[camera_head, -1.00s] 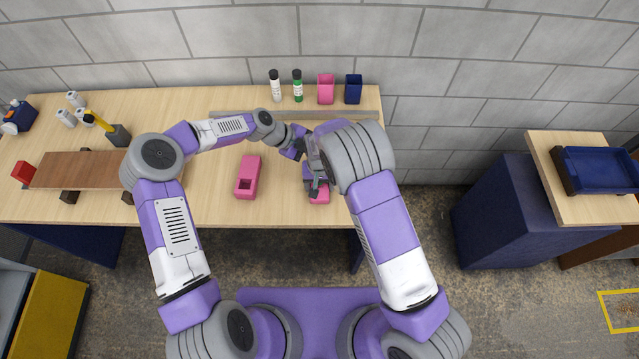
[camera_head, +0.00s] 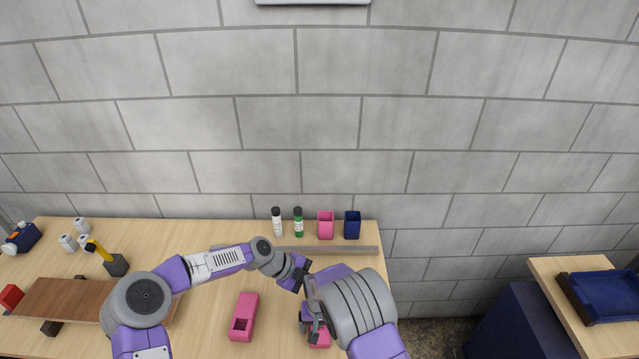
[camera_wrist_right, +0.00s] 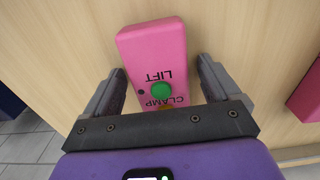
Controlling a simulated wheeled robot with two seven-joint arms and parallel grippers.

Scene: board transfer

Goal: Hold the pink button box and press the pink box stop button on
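The pink button box (camera_wrist_right: 152,58) lies on the table in the right wrist view. It carries a green button (camera_wrist_right: 162,90) and the words LIFT and CLAMP. My right gripper (camera_wrist_right: 160,65) is open, one finger on each side of the box, with small gaps showing. In the head view the box (camera_head: 320,338) is mostly hidden under my right gripper (camera_head: 314,318). My left gripper (camera_head: 300,276) is just beyond the right one, over the table; its fingers are too small and overlapped to read. No red stop button can be made out on the box.
A brown board (camera_head: 62,300) lies at the left.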

